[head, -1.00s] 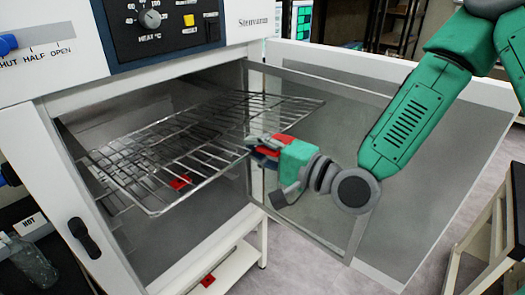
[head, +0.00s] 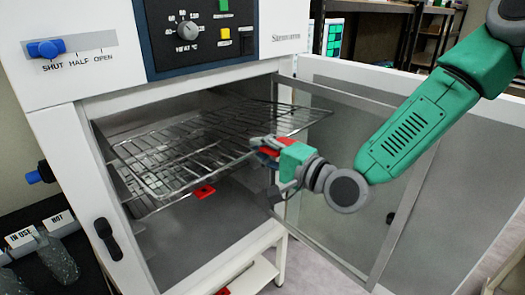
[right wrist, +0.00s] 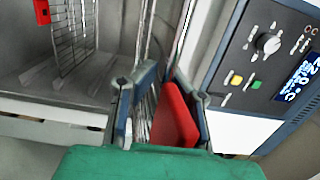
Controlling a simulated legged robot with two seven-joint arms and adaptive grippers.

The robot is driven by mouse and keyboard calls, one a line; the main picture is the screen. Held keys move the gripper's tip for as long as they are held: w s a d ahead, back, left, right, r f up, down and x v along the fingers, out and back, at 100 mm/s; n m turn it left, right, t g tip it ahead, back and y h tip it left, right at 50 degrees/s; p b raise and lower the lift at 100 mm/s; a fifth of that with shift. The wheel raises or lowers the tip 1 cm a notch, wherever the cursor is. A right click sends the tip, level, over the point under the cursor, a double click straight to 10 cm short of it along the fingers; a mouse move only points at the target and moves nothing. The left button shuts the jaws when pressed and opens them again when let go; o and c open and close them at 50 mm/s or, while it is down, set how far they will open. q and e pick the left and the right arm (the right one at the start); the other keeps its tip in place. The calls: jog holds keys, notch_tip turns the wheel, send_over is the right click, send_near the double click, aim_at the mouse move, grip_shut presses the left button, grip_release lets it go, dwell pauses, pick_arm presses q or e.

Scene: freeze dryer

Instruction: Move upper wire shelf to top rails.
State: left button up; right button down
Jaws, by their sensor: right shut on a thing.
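The wire shelf (head: 182,160) is a silver grid that spans the open chamber of the white dryer (head: 60,110). It sits tilted in the picture, with its right end reaching past the opening beside the door. My right gripper (head: 264,149) is shut on the shelf's front edge near its right part. In the right wrist view, shelf wires (right wrist: 150,45) run up from between the blue-grey fingers (right wrist: 160,105), beside a red pad. Whether the shelf touches the side rails cannot be told. My left gripper is not in view.
The glass-panelled door (head: 340,130) stands open on the right, behind my right arm. A red tag (head: 204,191) shows low in the chamber. A control panel (head: 205,35) is above the opening. Labelled bottles (head: 55,255) stand on a dark surface at the left.

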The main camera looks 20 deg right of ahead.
aim_at(238, 138)
jog(key=shift+w+r, duration=0.1)
jog(key=shift+d+b+x, duration=0.1)
jog(key=shift+b+x, duration=0.35)
jog(key=shift+x, duration=1.3)
jog(key=shift+d+b+x, duration=0.15)
jog(key=shift+b+x, duration=0.25)
jog(key=shift+x, duration=1.3)
jog(key=shift+w, duration=0.15)
jog(key=shift+f+b, duration=1.75)
jog(key=shift+f, duration=0.25)
jog(key=shift+w+d+b+x, duration=0.15)
jog(key=shift+b+x, duration=0.9)
jog(key=shift+x, duration=1.95)
jog(key=shift+w+d+b+x, duration=0.2)
jog(key=shift+b+x, duration=0.85)
jog(key=shift+x, duration=1.95)
jog(key=shift+s, duration=0.15)
